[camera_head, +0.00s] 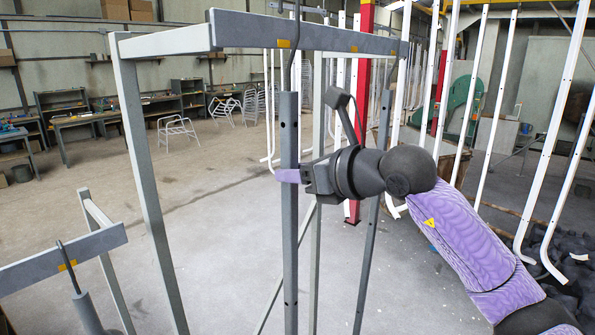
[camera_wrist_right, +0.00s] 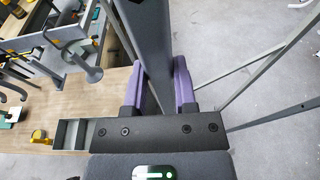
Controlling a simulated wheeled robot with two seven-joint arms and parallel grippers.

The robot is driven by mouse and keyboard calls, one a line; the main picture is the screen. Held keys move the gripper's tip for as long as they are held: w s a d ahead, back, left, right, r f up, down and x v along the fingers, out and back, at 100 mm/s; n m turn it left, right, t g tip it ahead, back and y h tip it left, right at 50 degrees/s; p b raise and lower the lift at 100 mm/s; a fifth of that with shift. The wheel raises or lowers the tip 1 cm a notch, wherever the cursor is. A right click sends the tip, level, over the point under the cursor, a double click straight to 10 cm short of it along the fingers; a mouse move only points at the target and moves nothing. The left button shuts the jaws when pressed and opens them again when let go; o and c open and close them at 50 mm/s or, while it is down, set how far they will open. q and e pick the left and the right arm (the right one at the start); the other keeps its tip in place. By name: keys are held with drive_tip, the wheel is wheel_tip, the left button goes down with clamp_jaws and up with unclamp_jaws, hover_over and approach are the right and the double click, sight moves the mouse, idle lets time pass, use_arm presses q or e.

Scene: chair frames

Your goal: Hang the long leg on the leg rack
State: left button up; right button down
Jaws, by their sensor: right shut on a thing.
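The long leg (camera_head: 290,230) is a dark grey square tube with holes, standing close to upright in the middle of the head view. My right gripper (camera_head: 289,175) is shut on its upper part, and the right wrist view shows the leg (camera_wrist_right: 150,45) between the purple fingers. The leg rack (camera_head: 245,31) is a grey frame with a top beam bearing yellow marks. The leg's top is below this beam, and a thin dark hook rises from it across the beam. I cannot tell whether the hook rests on it. My left gripper is not in view.
Another grey leg (camera_head: 374,215) hangs near the rack's right end. A lower grey beam (camera_head: 25,275) with a hook and a shorter piece (camera_head: 86,312) is at lower left. White bent tubes (camera_head: 487,110) hang at right. The wrist view shows a wooden bench (camera_wrist_right: 118,85).

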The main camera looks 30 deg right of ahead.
drive_tip(key=shift+w+r, duration=0.1)
drive_tip(key=shift+w+a+p, duration=0.2)
drive_tip(key=shift+w+p, duration=0.1)
drive_tip(key=shift+w, duration=0.1)
idle(0.3)
drive_tip(key=shift+f+b, duration=1.3)
drive_tip(key=shift+f, duration=0.05)
drive_tip(key=shift+r, duration=0.1)
drive_tip(key=shift+c, duration=1.6)
unclamp_jaws()
